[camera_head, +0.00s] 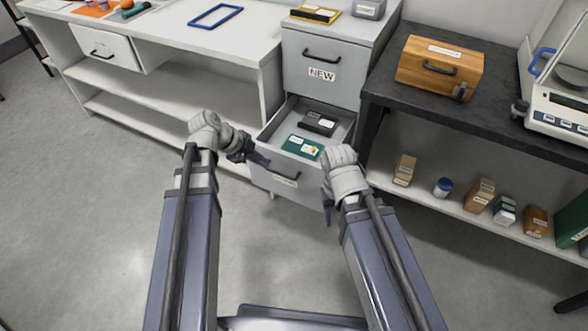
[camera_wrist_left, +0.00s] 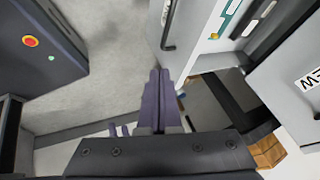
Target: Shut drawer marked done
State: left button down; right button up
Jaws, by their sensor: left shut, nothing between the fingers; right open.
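The open lower drawer (camera_head: 261,184) of the grey cabinet stands pulled out, with a dark handle (camera_head: 283,174) and a label too small to read. Inside lie a black box (camera_head: 318,123) and a green item (camera_head: 302,147) with labels. My left gripper (camera_head: 262,160) is shut and empty at the left end of the drawer front; whether it touches cannot be told. In the left wrist view its closed fingers (camera_wrist_left: 158,85) point toward the drawer front (camera_wrist_left: 187,45) and handle (camera_wrist_left: 168,25). My right gripper (camera_head: 327,207) is by the drawer's right front corner, its fingers mostly hidden.
The upper drawer marked NEW (camera_head: 321,74) is closed. A white bench (camera_head: 170,30) stands left. A dark table (camera_head: 470,105) at right bears a wooden box (camera_head: 440,67) and a balance (camera_head: 560,105), with small boxes on its shelf. The floor in front is clear.

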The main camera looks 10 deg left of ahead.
pick_arm(q)
jog(key=shift+m+t, duration=0.3)
jog(key=shift+m, duration=0.3)
jog(key=w+d+f+b, duration=0.1)
jog(key=w+f+b, duration=0.1)
jog(key=w+d+f+b, duration=0.2)
jog(key=f+b, duration=0.1)
jog(key=w+d+f+b, duration=0.2)
jog(key=b, duration=0.1)
jog(key=shift+w+d+f, duration=0.1)
jog(key=shift+d+f, duration=0.05)
jog(key=shift+f, duration=0.1)
jog(key=shift+w+d, duration=0.25)
jog(key=shift+w, duration=0.3)
pick_arm(e)
notch_tip(320, 180, down, 8)
jog(key=shift+s+d, duration=0.35)
jog(key=shift+d, duration=0.05)
pick_arm(q)
jog(key=shift+w, duration=0.1)
jog(key=w+d, duration=0.5)
jog(key=w, duration=0.9)
jog(key=w+d, duration=0.5)
jog(key=w, duration=0.9)
jog(key=shift+d+r, duration=0.15)
